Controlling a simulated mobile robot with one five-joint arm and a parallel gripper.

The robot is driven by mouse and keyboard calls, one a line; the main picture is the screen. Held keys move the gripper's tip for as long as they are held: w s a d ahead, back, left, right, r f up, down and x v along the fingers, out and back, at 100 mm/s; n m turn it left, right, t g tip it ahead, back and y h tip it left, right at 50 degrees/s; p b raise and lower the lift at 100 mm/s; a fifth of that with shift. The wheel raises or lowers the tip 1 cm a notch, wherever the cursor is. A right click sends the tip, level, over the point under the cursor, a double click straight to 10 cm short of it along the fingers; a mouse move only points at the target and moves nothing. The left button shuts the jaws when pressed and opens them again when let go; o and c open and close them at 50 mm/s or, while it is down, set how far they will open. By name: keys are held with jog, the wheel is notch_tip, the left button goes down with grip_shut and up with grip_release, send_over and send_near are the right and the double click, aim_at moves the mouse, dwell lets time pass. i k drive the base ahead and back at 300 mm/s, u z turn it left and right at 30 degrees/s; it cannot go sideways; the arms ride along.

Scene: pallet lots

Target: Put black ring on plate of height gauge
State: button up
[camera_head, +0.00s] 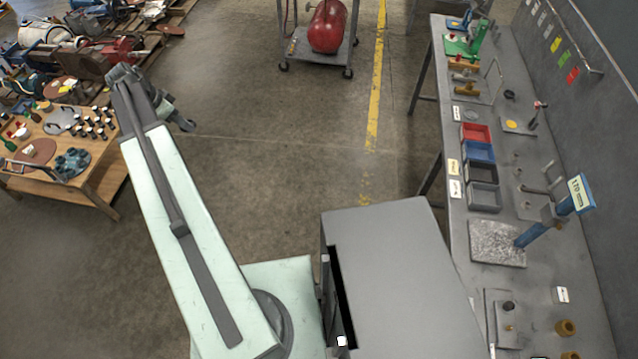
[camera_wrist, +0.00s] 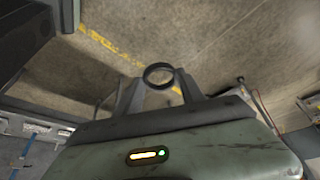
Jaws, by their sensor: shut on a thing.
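A black ring (camera_wrist: 159,65) shows in the wrist view, held between the fingertips of my gripper (camera_wrist: 157,80). The gripper is shut on it, well above the concrete floor. In the head view my arm reaches to the upper left, and the ring cannot be made out there. The height gauge (camera_head: 548,229) stands on the bench at the right, with a blue post and a sign that seems to read 170 mm. Its speckled grey plate (camera_head: 497,243) lies flat at the foot of the post and looks bare. The gripper is far from the plate.
The grey bench (camera_head: 520,160) carries red, blue and grey bins (camera_head: 484,197), stands and small parts. A wooden pallet table (camera_head: 95,181) with many parts stands at the left. A cart with a red tank (camera_head: 327,27) stands at the back. The floor between is clear.

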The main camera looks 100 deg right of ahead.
aim_at(497, 241)
jog(key=z, duration=1.8)
